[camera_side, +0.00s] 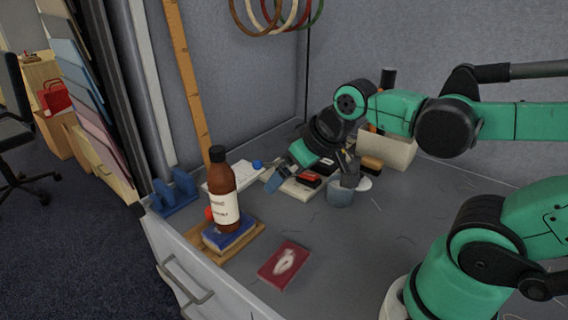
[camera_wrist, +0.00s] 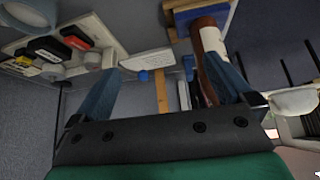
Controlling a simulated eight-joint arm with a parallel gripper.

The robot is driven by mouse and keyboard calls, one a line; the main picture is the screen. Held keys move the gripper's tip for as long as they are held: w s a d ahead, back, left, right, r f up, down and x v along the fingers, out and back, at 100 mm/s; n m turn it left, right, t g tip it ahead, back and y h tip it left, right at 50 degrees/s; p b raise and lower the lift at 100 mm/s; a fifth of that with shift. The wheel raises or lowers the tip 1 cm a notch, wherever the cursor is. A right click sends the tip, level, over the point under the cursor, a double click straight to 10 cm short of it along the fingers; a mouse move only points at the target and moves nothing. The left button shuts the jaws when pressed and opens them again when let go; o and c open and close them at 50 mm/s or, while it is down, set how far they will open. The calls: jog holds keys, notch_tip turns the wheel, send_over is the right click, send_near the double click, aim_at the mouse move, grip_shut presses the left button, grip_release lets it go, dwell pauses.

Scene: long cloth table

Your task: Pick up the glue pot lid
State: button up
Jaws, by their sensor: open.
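My gripper (camera_side: 274,181) is in the air to the left of the pot, tilted down, with blue fingers apart. In the wrist view my gripper (camera_wrist: 163,68) is open and empty. I cannot make out the lid there.
A brown bottle (camera_side: 223,192) stands on a blue book (camera_side: 230,234) on a wooden board, left of my gripper; it also shows in the wrist view (camera_wrist: 208,62). A red booklet (camera_side: 284,265) lies in front. Ink pads (camera_side: 308,179) lie behind.

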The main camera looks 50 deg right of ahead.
jog(key=w+d+f+m+g+h, duration=0.15)
jog(key=d+m+g, duration=0.3)
jog(key=d, duration=0.85)
jog(key=m+g+y, duration=0.2)
jog(key=m, duration=0.2)
send_over(365, 183)
jog(key=w, duration=0.2)
jog(key=f, duration=0.6)
jog(key=shift+a+f, duration=0.2)
jog(key=shift+a, duration=0.1)
jog(key=shift+s+d+f, duration=0.15)
jog(key=shift+d+f, duration=0.05)
jog(key=shift+f, duration=2.75)
jog(key=c, duration=1)
jog(key=shift+c, duration=0.2)
